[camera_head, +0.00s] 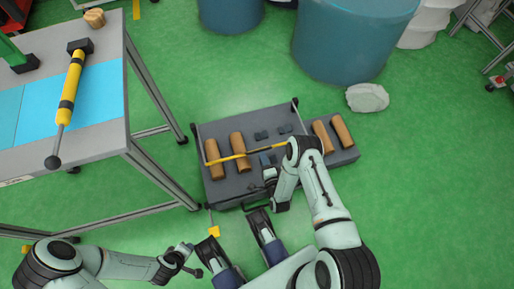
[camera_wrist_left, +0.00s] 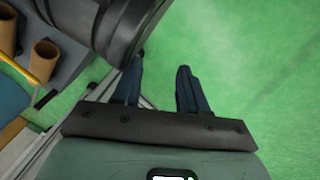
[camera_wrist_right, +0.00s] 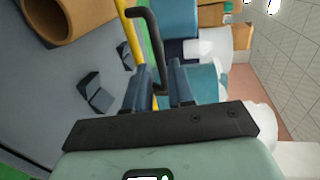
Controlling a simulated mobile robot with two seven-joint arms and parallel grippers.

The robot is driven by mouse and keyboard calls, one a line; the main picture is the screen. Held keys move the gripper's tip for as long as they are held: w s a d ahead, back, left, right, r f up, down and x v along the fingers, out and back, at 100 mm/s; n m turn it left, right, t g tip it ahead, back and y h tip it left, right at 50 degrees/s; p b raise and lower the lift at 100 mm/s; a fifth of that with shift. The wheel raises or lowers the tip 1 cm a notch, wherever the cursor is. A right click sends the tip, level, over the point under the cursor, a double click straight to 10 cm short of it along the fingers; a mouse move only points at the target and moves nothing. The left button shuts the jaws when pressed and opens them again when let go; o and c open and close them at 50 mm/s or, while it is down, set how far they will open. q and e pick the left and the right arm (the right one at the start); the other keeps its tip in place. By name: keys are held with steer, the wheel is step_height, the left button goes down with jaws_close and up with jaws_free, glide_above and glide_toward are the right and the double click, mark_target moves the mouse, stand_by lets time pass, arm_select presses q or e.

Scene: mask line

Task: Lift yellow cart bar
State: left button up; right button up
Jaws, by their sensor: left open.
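The yellow cart bar (camera_head: 240,156) runs across the low grey cart (camera_head: 222,187) between black end pieces. The bar also shows in the right wrist view (camera_wrist_right: 134,40), beside a black bent rod. My right gripper (camera_head: 272,178) is over the cart's front right part. In the right wrist view its fingers (camera_wrist_right: 158,82) stand apart, with the bar by the left finger and the rod between them. I see no firm grip. My left gripper (camera_head: 194,262) is open and empty, in front of the cart and to its left. A yellow bar part (camera_wrist_left: 45,62) shows in the left wrist view.
Brown cylinders (camera_head: 238,152) and small dark blocks (camera_head: 262,134) lie on the cart. A table (camera_head: 105,140) with a black-and-yellow tool (camera_head: 70,88) stands at left. Blue barrels (camera_head: 345,45) and a pale lump (camera_head: 367,98) are behind. Green floor is free at right.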

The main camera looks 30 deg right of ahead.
steer(key=b+x, duration=0.2)
steer(key=x, duration=0.4)
steer(key=shift+w+d+f, duration=0.1)
steer(key=shift+w+f, duration=0.05)
steer(key=shift+w, duration=0.25)
arm_select(q)
steer(key=s+f+g, duration=0.1)
steer(key=s+f, duration=0.2)
steer(key=s, duration=0.1)
steer(key=shift+s+a+f+g, duration=0.3)
steer(key=shift+s+a+f, duration=0.05)
steer(key=shift+f, duration=0.05)
arm_select(e)
jaws_close()
